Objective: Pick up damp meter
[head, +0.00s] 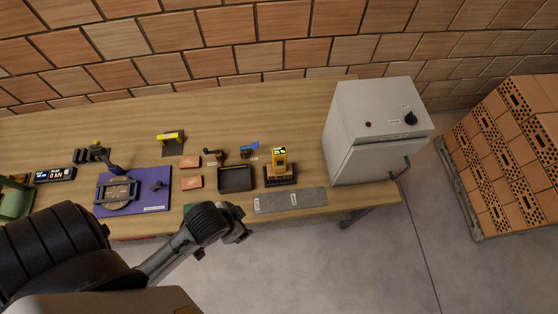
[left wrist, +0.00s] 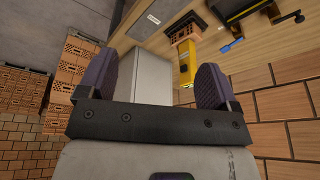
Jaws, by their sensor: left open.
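The damp meter (head: 279,157) looks to be the yellow upright device with a small lit display. In the left wrist view the left gripper (left wrist: 153,80) is open and empty. My right gripper is not in view.
A white cabinet (head: 375,130) with a handle stands right of the meter. A black tray (head: 236,179), small orange blocks (head: 190,161) and a purple board with a clamp (head: 155,185) lie to the left. A grey strip (head: 290,201) lies in front. Stacked bricks (head: 510,150) stand far right.

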